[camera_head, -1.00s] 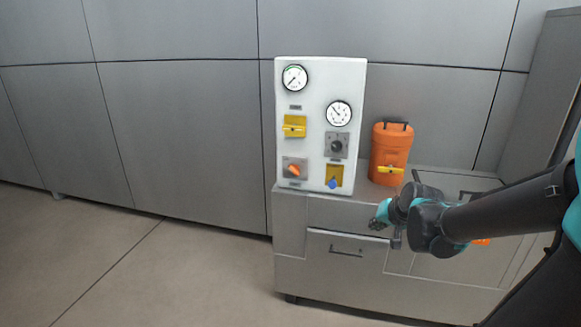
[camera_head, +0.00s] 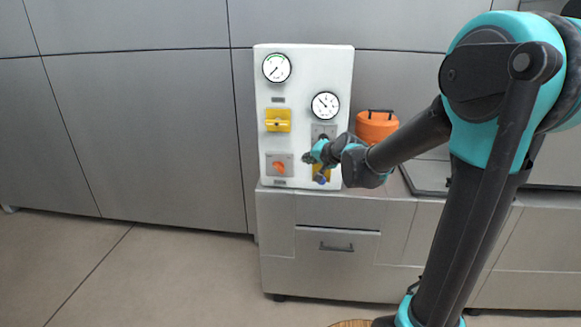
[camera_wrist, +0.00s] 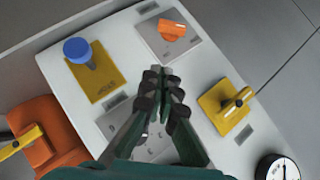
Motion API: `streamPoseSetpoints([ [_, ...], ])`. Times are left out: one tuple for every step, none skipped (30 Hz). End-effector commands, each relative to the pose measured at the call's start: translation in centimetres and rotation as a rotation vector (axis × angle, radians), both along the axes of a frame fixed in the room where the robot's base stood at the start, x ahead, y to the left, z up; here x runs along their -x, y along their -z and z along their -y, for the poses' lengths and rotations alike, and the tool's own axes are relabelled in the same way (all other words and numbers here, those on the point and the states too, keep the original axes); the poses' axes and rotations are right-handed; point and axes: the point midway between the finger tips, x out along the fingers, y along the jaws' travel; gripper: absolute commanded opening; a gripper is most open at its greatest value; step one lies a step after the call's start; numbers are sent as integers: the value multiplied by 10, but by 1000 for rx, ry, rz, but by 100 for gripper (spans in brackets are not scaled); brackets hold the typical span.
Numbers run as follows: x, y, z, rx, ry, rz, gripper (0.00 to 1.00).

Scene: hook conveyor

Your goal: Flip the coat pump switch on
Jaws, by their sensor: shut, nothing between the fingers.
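The white control panel (camera_head: 302,80) stands on a grey cabinet. It carries a yellow switch (camera_head: 278,120) at left, an orange rotary knob (camera_head: 279,168) on a grey plate below it, and a blue-tipped lever (camera_head: 320,179) on a yellow plate at lower right. I cannot read which label is the coat pump. My gripper (camera_head: 308,158) is shut and empty in front of the lower panel. In the wrist view its tips (camera_wrist: 160,78) lie between the blue tip (camera_wrist: 77,50), the orange knob (camera_wrist: 172,30) and the yellow switch (camera_wrist: 238,102). My gripper hides most of the grey dial plate.
Two round gauges (camera_head: 277,68) (camera_head: 325,105) sit on the upper panel. An orange canister (camera_head: 376,126) stands right of the panel, partly behind my arm. The cabinet drawer (camera_head: 337,244) is below. The floor at left (camera_head: 100,270) is clear.

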Motion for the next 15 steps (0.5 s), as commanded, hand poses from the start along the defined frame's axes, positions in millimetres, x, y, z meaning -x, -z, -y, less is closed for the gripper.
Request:
streamPoseSetpoints([
  [-2,1,-1,0,0,0,0],
  [-3,2,-2,1,-1,0,0],
  [-6,3,-4,1,-1,0,0],
  [-8,5,-5,1,-1,0,0],
  [-10,6,-7,1,-2,0,0],
  [-13,9,-9,1,-2,0,0],
  [-16,11,-11,1,-2,0,0],
  [-19,13,-13,1,-2,0,0],
  [-24,16,-16,1,-2,0,0],
  [-27,18,-18,1,-1,0,0],
  [-30,20,-20,1,-1,0,0],
  [-34,24,-23,1,-2,-1,0],
  [-37,26,-25,1,-2,0,0],
  [-40,28,-27,2,-3,0,0],
  [-45,31,-30,2,-3,0,0],
])
